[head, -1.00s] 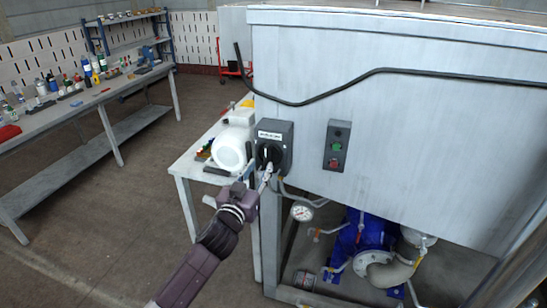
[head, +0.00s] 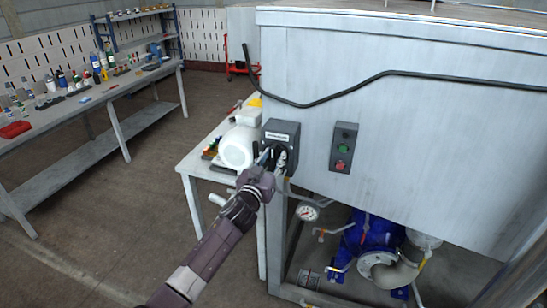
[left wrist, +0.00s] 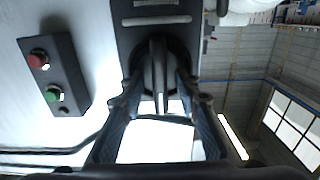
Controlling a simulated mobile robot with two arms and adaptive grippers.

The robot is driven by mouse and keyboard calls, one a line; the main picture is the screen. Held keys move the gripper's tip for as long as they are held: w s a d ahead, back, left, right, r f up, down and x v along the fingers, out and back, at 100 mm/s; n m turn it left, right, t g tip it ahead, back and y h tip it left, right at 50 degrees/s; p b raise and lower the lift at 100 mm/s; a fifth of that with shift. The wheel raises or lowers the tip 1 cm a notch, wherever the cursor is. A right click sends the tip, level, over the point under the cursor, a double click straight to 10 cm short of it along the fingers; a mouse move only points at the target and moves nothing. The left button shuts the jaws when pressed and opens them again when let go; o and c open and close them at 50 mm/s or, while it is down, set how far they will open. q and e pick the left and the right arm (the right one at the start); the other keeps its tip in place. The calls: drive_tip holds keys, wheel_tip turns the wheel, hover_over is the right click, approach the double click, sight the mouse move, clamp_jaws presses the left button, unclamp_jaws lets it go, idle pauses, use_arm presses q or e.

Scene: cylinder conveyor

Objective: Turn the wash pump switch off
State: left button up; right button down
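The wash pump switch is a dark grey box (head: 282,131) with a pale label and a black rotary knob, on the left end of the grey machine panel. My left gripper (head: 277,160) is at the knob and hides part of it in the head view. In the left wrist view, the knob's upright handle (left wrist: 158,72) stands between the two fingertips of my left gripper (left wrist: 157,88). The fingers are apart, one on each side of the handle; contact is not clear. My right gripper is not in view.
A button box (head: 343,148) with green and red buttons is right of the switch. A black cable (head: 400,74) crosses the panel. A blue pump (head: 368,238) and a gauge (head: 307,212) sit below. A small table (head: 190,166) with a white container (head: 238,150) stands left.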

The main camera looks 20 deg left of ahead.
use_arm(q)
clamp_jaws()
drive_tip(key=m, duration=0.3)
drive_tip(key=shift+d+m, duration=0.1)
drive_tip(key=shift+m, duration=0.2)
drive_tip(key=m, duration=0.3)
drive_tip(key=shift+d+f+m+b, duration=0.1)
drive_tip(key=shift+d+m+b, duration=0.05)
drive_tip(key=shift+m+b, duration=0.2)
drive_tip(key=m, duration=0.5)
drive_tip(key=shift+d+f+m, duration=0.1)
drive_tip(key=shift+f+m, duration=0.05)
drive_tip(key=shift+m, duration=0.1)
drive_tip(key=m, duration=0.5)
drive_tip(key=shift+d+f, duration=0.1)
drive_tip(key=shift+f, duration=0.15)
